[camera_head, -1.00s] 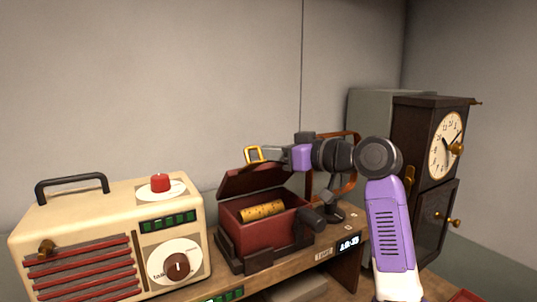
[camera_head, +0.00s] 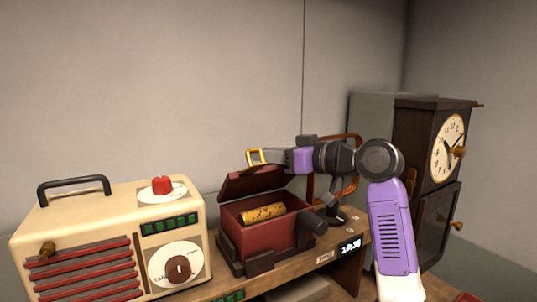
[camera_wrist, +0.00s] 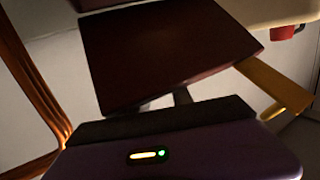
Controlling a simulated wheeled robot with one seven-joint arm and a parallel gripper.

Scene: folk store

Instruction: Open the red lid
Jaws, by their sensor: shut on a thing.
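The red lid (camera_head: 250,181) is the dark red cover of a small red box (camera_head: 262,232). It stands raised and tilted back, so the box is open and a gold patterned cylinder (camera_head: 263,213) shows inside. My gripper (camera_head: 257,157) is at the lid's upper back edge, shut on the lid; the exact contact is hard to see.
A cream radio (camera_head: 100,235) with a black handle stands left of the box. A dark wooden clock (camera_head: 430,180) stands at the right, beyond my arm. A small digital display (camera_head: 352,246) is on the shelf's front edge. The wall space above the box is clear.

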